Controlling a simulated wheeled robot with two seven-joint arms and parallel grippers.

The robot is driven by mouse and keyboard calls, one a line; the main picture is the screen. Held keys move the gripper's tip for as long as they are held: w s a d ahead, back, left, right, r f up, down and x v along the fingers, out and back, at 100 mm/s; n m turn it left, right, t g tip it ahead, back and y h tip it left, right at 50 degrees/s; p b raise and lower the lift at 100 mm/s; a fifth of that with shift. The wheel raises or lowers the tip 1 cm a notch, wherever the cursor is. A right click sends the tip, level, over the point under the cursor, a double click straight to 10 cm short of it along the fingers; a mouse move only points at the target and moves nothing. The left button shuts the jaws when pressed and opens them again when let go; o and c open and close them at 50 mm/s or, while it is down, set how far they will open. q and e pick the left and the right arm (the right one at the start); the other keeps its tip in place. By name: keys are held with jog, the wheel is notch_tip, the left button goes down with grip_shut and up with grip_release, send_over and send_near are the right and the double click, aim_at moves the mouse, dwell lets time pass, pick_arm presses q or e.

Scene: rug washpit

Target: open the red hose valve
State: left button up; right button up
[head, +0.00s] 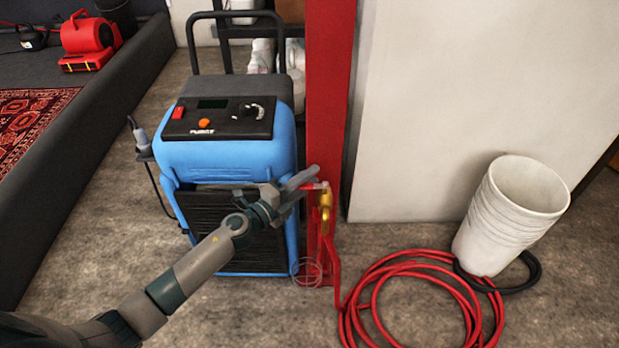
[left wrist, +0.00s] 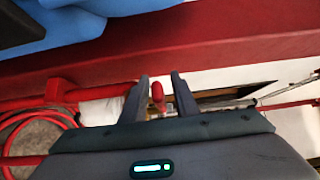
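The red hose valve has a red lever (head: 316,186) and a brass body (head: 326,206), mounted low on the red post. My left gripper (head: 308,182) reaches in from the left, level with the lever. In the left wrist view, the lever's red end (left wrist: 158,96) stands between the two fingers of my left gripper (left wrist: 160,95). The fingers are apart, with a gap on each side of the lever. The gripper hides part of the lever in the head view. My right gripper is in neither view.
The red post (head: 330,100) rises behind the valve. A blue machine (head: 230,155) stands close on its left. A coiled red hose (head: 405,272) and stacked white buckets (head: 505,225) are on the floor to the right. A pale panel (head: 430,120) stands behind.

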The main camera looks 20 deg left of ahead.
pick_arm(q)
jog(key=shift+w, duration=0.15)
grip_shut()
dwell(1.4)
